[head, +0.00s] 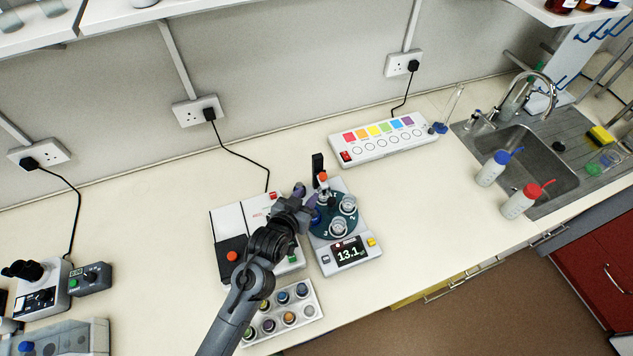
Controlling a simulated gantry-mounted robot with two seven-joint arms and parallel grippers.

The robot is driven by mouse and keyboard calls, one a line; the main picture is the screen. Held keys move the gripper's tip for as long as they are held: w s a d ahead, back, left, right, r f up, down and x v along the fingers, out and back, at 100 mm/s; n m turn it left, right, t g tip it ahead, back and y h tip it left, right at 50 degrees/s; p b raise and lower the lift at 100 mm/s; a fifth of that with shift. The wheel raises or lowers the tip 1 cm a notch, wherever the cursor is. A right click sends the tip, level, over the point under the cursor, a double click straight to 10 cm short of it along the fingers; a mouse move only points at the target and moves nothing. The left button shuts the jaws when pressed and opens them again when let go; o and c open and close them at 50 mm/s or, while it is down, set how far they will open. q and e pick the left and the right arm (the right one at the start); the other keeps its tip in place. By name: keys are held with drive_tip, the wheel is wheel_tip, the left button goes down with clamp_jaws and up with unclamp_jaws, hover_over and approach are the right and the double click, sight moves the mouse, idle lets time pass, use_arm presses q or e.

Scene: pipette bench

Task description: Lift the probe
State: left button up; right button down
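A bench meter (350,268) with a lit display reading 13.1 stands at the middle of the bench. Its dark round carousel (322,230) carries small clear cups (348,205). The probe (323,178), with an orange-red top, is upright beside a black post (317,163) at the back of the meter. My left gripper (312,205) is at the left side of the carousel, close to the probe and a little in front of it. Its fingers are small and partly hidden, so I cannot tell whether they are open or touch the probe. My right gripper is not in view.
A white box with an orange-red button (232,256) lies under my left arm. A tray of colored-capped vials (306,290) sits in front. A color-strip panel (383,139) stands behind. Wash bottles (516,204) and a sink (540,150) are at right. The bench right of the meter is clear.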

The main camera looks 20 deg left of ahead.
sight(323, 175)
use_arm(q)
drive_tip(key=x, duration=1)
drive_tip(key=shift+w, duration=0.4)
clamp_jaws()
